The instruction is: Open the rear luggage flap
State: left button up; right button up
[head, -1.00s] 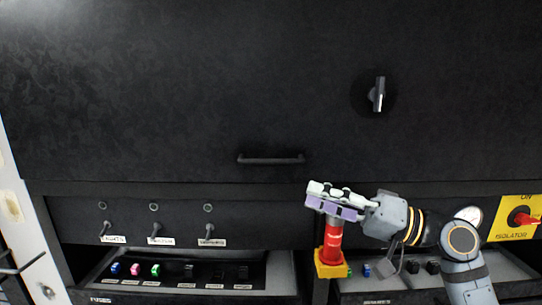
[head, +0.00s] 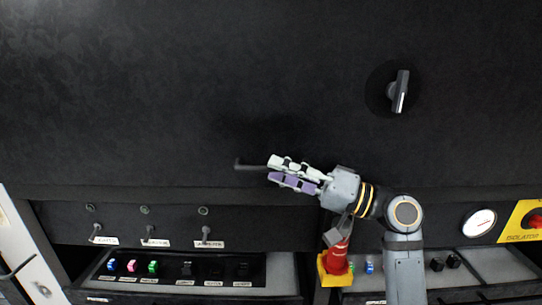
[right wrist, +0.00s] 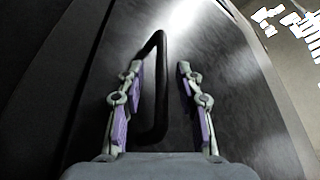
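The luggage flap (head: 200,80) is a large black panel filling the upper head view; it looks shut, its lower edge above the switch panel. Its dark bar handle (head: 247,166) lies low on it, mostly hidden behind my right gripper (head: 272,170). In the right wrist view the handle (right wrist: 161,95) passes between the two spread fingers of the right gripper (right wrist: 158,70), nearer the left finger. The fingers are not closed on it; whether one touches it I cannot tell. A grey turn knob (head: 400,92) sits on the flap, upper right. My left gripper is out of view.
Below the flap are a row of toggle switches (head: 148,232) and a tray of coloured buttons (head: 180,268). A red and yellow part (head: 335,262) stands below my right wrist. A gauge (head: 480,222) and a yellow isolator plate (head: 520,222) are at right.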

jog(key=shift+w+a+r, duration=0.1)
jog(key=shift+a+r, duration=0.3)
jog(key=shift+a, duration=0.25)
jog(key=shift+a+p, duration=0.3)
jog(key=shift+p, duration=0.05)
jog(key=shift+w+a, duration=0.15)
jog(key=shift+a, duration=0.05)
jog(key=shift+w+f, duration=0.1)
jog(key=c, duration=0.6)
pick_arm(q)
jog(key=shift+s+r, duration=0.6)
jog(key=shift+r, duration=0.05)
pick_arm(e)
grip_shut()
